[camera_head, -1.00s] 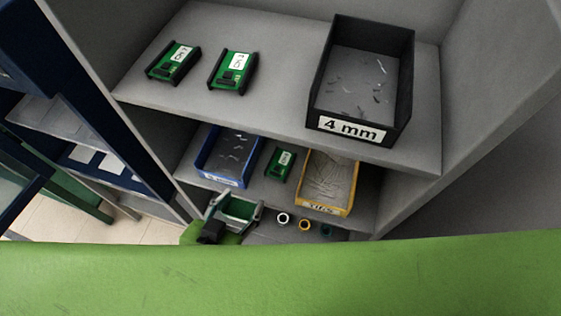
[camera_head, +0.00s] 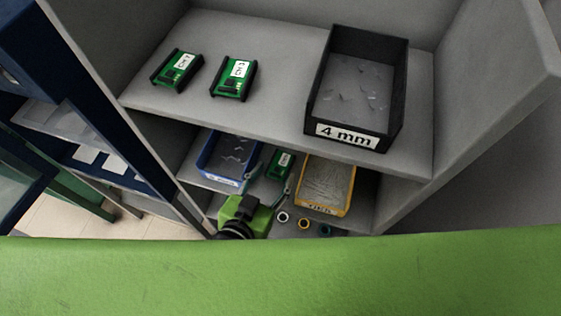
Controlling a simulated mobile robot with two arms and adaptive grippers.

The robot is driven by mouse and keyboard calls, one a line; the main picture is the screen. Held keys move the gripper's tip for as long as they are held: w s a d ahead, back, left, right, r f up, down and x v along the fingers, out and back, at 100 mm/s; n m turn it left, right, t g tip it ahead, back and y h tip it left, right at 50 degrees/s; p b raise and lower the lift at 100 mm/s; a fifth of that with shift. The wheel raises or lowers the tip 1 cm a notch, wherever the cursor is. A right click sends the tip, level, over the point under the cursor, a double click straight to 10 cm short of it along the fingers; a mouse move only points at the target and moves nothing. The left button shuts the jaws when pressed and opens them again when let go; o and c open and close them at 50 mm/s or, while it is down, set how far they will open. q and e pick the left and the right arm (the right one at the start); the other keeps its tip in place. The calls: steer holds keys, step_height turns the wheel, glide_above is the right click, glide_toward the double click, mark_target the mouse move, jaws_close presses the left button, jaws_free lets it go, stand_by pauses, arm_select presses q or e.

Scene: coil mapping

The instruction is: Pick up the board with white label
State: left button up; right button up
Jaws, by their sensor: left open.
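Three green boards with white labels are in view. Two lie on the upper shelf, the left one (camera_head: 177,69) and the right one (camera_head: 234,78), both in black holders. The third board (camera_head: 282,163) lies on the lower shelf between two bins, its white label facing up. My left gripper (camera_head: 270,177) is at the lower shelf, open, its fingers spread at the near end of this third board. I cannot tell whether they touch it. The board's near end is partly hidden. My right gripper is not in view.
A blue bin (camera_head: 205,163) stands left of the lower board and a yellow bin (camera_head: 324,209) right of it. A black bin marked 4 mm (camera_head: 347,133) stands on the upper shelf (camera_head: 270,118), whose edge overhangs the lower one. Several small rings lie in front.

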mark_target(282, 161)
arm_select(q)
steer(key=shift+w+d, duration=0.1)
steer(key=shift+w, duration=0.2)
steer(key=p+x, duration=0.2)
steer(key=x, duration=0.2)
steer(key=shift+r, duration=0.2)
steer(key=shift+w+d+f, duration=0.15)
steer(key=shift+w+f, duration=0.1)
steer(key=shift+w, duration=0.05)
steer(key=c, duration=0.8)
